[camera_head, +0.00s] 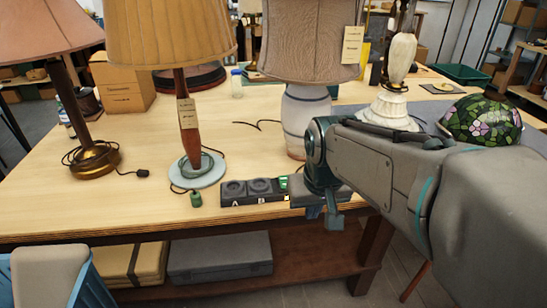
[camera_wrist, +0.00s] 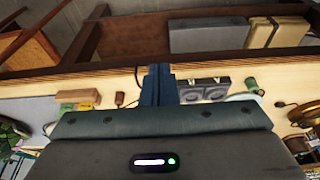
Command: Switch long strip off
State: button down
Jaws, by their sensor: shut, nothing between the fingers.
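A dark power strip (camera_head: 253,190) lies along the front edge of the wooden table. It has two round sockets and a lit green part (camera_head: 283,183) near its right end; my arm hides what lies further right. The strip also shows in the wrist view (camera_wrist: 204,88), just right of my fingers. My gripper (camera_head: 333,217) is at the table's front edge, right of the sockets. In the wrist view its blue fingers (camera_wrist: 158,70) are shut together and empty. I cannot tell whether they touch the strip.
A lamp with a pale blue base (camera_head: 198,170) stands left of the strip, with a green plug (camera_head: 196,199) before it. A stained-glass shade (camera_head: 482,119) is at right. The wrist view shows a green-and-yellow item (camera_wrist: 78,96) left of my fingers.

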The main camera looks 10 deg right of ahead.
jog(key=w+b, duration=0.2)
jog(key=w, duration=2.3)
jog(key=shift+w+a+f+t, duration=0.15)
jog(key=shift+w+f+t, duration=0.05)
jog(key=shift+t, duration=0.2)
send_near(283, 177)
jog(key=x, duration=0.5)
jog(key=shift+w, duration=0.1)
jog(key=shift+w+f, duration=0.1)
jog(key=shift+f, duration=0.65)
